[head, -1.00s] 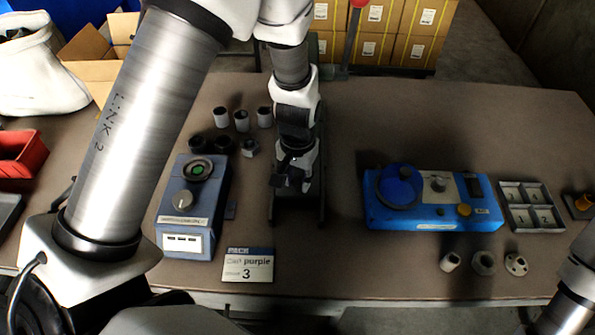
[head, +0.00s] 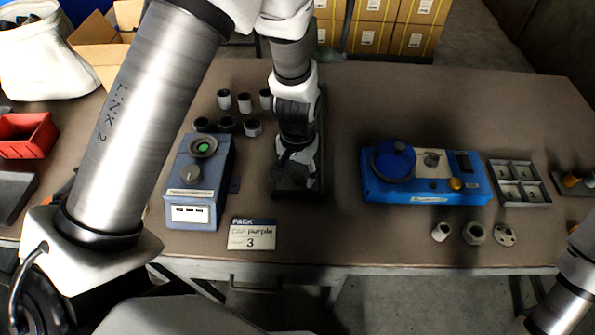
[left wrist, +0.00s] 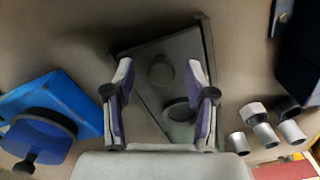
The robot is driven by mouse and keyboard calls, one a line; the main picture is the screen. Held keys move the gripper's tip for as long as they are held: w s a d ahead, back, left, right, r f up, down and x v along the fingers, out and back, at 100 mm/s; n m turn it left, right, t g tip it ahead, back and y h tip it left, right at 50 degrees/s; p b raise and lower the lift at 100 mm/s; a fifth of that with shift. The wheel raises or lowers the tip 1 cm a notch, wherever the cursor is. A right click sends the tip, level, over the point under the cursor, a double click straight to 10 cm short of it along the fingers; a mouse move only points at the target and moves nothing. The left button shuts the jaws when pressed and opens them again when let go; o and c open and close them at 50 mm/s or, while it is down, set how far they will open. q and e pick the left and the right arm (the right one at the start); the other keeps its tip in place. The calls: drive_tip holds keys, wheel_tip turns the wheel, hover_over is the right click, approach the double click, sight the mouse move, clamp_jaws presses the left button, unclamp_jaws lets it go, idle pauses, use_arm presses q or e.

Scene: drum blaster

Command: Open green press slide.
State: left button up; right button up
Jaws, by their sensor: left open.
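A dark press (head: 297,190) stands at the middle of the table in the head view, largely hidden under my left arm. In the left wrist view, its grey-green plate (left wrist: 180,62) lies below the fingers, with a round knob (left wrist: 161,71) and a dark round disc (left wrist: 177,109) on it. My left gripper (head: 300,168) is over the press in the head view. In the left wrist view my left gripper (left wrist: 160,100) is open and empty, with one finger on each side of the plate. Whether it touches the press I cannot tell. My right gripper is out of view.
A blue-grey box (head: 198,180) with a green button stands left of the press. A blue device (head: 425,172) and a grey divided tray (head: 519,183) stand to the right. Several small cups are behind the box.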

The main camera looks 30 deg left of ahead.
use_arm(q)
wheel_tip(320, 180, up, 12)
drive_tip(key=shift+s+f, duration=0.1)
idle(0.5)
